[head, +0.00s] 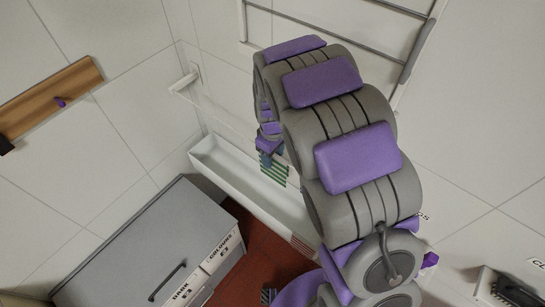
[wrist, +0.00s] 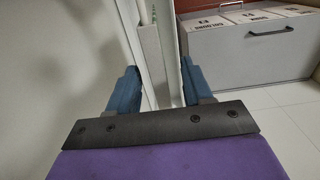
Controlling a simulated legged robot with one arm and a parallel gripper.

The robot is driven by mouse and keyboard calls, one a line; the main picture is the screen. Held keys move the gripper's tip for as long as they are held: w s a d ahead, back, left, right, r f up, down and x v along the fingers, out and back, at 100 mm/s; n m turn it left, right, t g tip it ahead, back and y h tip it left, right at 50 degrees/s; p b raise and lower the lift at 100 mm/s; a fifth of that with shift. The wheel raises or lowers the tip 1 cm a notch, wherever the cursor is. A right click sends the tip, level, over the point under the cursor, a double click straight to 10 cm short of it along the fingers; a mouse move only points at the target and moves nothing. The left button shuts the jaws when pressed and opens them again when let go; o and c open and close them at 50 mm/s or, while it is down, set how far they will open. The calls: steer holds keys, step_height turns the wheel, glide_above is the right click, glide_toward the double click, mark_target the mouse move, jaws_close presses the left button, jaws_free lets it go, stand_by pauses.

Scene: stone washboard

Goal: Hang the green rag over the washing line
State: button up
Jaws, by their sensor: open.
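A green striped rag (head: 275,172) hangs down in front of the white trough in the head view, just below the end of my arm. Its upper part is partly hidden, so I cannot tell whether it lies over the line. The thin washing line (head: 214,115) runs from a white wall bracket (head: 183,82) toward my arm and passes out of sight behind it. My gripper (wrist: 158,70) is open in the wrist view, its two blue fingers apart. No rag shows between them there; white and grey upright strips show beyond the fingers.
A long white trough (head: 225,160) runs along the wall. A grey cabinet (head: 150,245) with labelled fronts stands at lower left; it also shows in the wrist view (wrist: 250,52). A wooden rail (head: 50,98) and a metal rack (head: 340,38) are on the walls.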

step_height(320, 180, up, 15)
steer(key=shift+r+b, duration=0.2)
steer(key=shift+b, duration=0.1)
